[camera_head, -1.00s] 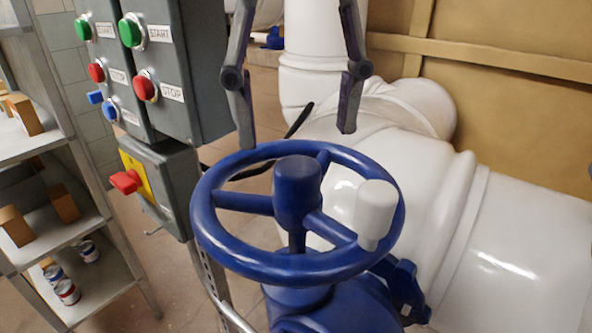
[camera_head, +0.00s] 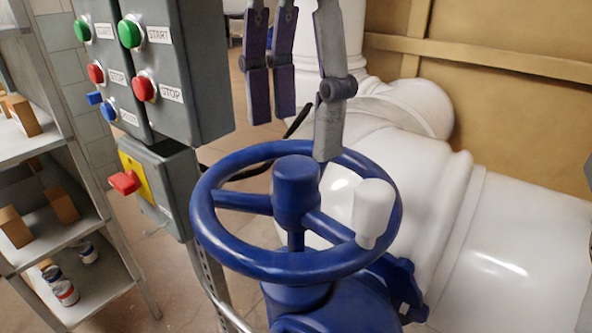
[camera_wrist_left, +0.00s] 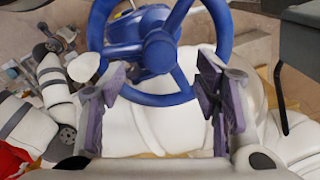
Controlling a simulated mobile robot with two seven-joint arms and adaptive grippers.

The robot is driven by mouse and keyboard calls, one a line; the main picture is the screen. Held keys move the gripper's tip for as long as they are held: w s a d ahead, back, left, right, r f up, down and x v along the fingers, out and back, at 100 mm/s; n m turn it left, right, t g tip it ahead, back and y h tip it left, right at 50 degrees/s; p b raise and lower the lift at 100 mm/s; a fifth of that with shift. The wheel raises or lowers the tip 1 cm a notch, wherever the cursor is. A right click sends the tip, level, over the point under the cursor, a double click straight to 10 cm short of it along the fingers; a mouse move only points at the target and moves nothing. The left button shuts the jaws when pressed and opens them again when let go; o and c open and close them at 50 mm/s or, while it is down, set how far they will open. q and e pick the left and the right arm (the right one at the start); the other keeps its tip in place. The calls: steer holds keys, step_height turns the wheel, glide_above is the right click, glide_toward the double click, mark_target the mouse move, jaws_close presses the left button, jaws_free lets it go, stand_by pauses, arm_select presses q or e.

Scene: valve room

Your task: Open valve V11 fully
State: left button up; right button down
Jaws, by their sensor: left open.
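A blue handwheel valve (camera_head: 215,245) stands in the centre of the head view, with a blue hub and a white knob (camera_head: 374,213) on its right side. No V11 label is readable. My left gripper (camera_head: 298,138) is open and empty above the wheel's far rim, its fingers pointing down. One finger overlaps the rim in the picture; I cannot tell whether it touches. In the left wrist view the wheel (camera_wrist_left: 112,88) lies beyond the open fingers, and the white knob (camera_wrist_left: 83,67) is left of them. My right gripper is not seen.
A grey control box (camera_head: 205,70) with START and STOP buttons and a red switch (camera_head: 124,182) stand left of the wheel. Large white pipes (camera_head: 520,235) fill the right side. A shelf (camera_head: 95,222) with boxes and cans is at the far left.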

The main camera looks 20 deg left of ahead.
mark_target(295, 166)
arm_select(q)
steer(key=shift+f, duration=3.3)
steer(key=shift+c, duration=0.2)
steer(key=c, duration=1)
